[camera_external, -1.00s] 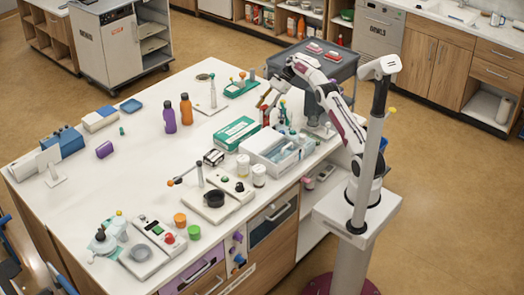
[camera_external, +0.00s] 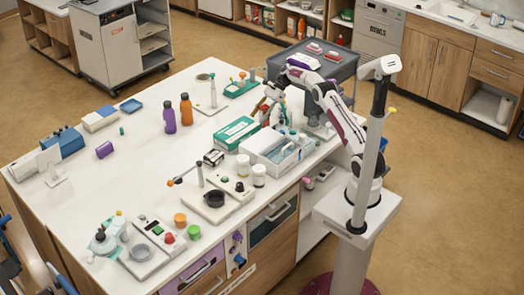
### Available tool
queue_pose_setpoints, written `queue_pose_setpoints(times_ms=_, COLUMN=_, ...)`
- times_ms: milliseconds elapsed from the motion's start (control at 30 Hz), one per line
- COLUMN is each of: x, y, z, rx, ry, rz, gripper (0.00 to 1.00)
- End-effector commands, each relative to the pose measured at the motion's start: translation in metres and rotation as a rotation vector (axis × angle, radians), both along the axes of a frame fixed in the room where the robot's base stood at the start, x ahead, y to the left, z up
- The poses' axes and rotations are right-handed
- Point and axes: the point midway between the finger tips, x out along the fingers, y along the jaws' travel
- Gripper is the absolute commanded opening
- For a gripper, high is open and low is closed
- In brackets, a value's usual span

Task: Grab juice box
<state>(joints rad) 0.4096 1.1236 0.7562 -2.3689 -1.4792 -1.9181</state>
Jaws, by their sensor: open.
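My gripper (camera_external: 264,108) is at the end of my arm, low over the table's back right part, with its jaws open. A small red item (camera_external: 264,116) shows right at the fingers, partly covered by them. I cannot tell whether it is the juice box or whether the fingers touch it. A small dark-and-white box (camera_external: 213,158) lies on the table in front of the green-and-white carton. It is too small to identify. No thing can be named the juice box with certainty.
The green-and-white carton (camera_external: 236,132) and a white bin (camera_external: 270,151) stand close in front of my gripper. A green rack (camera_external: 241,88) is behind it to the left. Purple (camera_external: 169,120) and orange (camera_external: 186,109) bottles stand farther left. The table's left middle is mostly clear.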

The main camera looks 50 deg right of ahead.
Motion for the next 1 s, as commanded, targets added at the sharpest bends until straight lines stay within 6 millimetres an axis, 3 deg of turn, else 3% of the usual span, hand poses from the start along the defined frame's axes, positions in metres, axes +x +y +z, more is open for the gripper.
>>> queue_pose_setpoints(times_ms=433, x=0.0000, y=0.0002, z=-0.0001, rx=0.000, ry=0.000, rz=0.000, gripper=0.46)
queue_pose_setpoints(times_ms=467, x=0.0000, y=0.0001, z=0.0000, rx=0.000, ry=0.000, rz=0.000, gripper=0.41)
queue_pose_setpoints(times_ms=600, x=0.0000, y=0.0001, z=0.0000, rx=0.000, ry=0.000, rz=0.000, gripper=0.04)
queue_pose_setpoints(times_ms=633, x=0.0000, y=0.0001, z=0.0000, rx=0.000, ry=0.000, rz=0.000, gripper=0.00)
queue_pose_setpoints(times_ms=1000, x=0.0002, y=0.0000, z=0.0025, rx=0.000, ry=-0.001, rz=-0.001, gripper=0.00)
